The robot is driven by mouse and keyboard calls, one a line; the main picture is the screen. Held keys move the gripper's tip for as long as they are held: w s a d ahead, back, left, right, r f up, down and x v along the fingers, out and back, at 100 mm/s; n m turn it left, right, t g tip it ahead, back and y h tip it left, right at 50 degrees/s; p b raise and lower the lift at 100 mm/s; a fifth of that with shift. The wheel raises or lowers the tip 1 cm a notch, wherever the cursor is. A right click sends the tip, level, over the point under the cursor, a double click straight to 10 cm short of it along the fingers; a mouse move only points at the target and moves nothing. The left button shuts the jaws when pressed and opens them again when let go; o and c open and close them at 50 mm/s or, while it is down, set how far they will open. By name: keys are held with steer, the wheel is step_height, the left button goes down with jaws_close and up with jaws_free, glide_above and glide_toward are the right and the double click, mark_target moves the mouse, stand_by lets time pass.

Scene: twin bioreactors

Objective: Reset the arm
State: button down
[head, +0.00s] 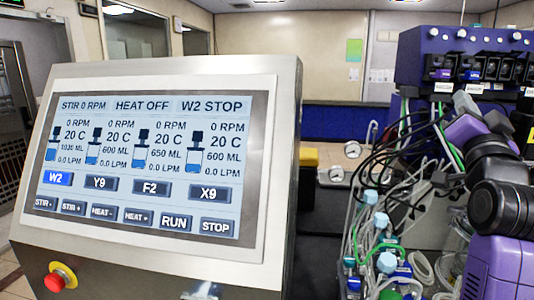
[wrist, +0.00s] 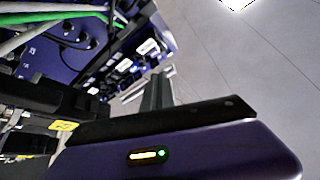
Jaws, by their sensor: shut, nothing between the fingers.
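My gripper (wrist: 160,80) shows in the wrist view as grey fingers, shut and empty, beyond the purple wrist housing with a small lit indicator. They point up toward the ceiling side of that picture, with the purple bioreactor unit to their left. In the head view my purple and black arm is folded at the right edge, in front of the bioreactor unit (head: 420,50). The fingers are hard to make out there among dark cables. I cannot tell whether they touch anything.
A control panel (head: 150,150) fills the left of the head view, reading STIR 0 RPM, HEAT OFF and W2 STOP, with W2 highlighted blue. A red stop button (head: 58,278) sits below it. Cables, tubing and blue-capped bottles (head: 381,221) crowd the space near my arm.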

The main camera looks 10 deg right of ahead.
steer(key=s+a+f+n+y+b, duration=0.1)
steer(key=s+a+f+n+y, duration=0.3)
steer(key=f, duration=0.6)
steer(key=s+a+f+n+t, duration=0.1)
steer(key=s+a+f, duration=0.5)
steer(key=f, duration=0.4)
steer(key=s+a+f+n+y+b, duration=0.1)
steer(key=s+a+f+n+y, duration=0.25)
steer(key=f, duration=0.65)
steer(key=s+a+f+g+y, duration=0.1)
steer(key=s+a+f+g, duration=0.1)
steer(key=s+f, duration=0.4)
steer(key=s+a+f+n+g+b, duration=0.1)
steer(key=s+a+f, duration=0.4)
steer(key=s, duration=1)
steer(key=s+a+f+n+g+y+b, duration=0.1)
steer(key=s+a+f+g, duration=0.2)
steer(key=s+f, duration=0.5)
steer(key=shift+s+a+f+g+y, duration=0.15)
steer(key=shift+s+a+g+y, duration=0.35)
steer(key=shift+s, duration=0.65)
steer(key=shift+d, duration=0.1)
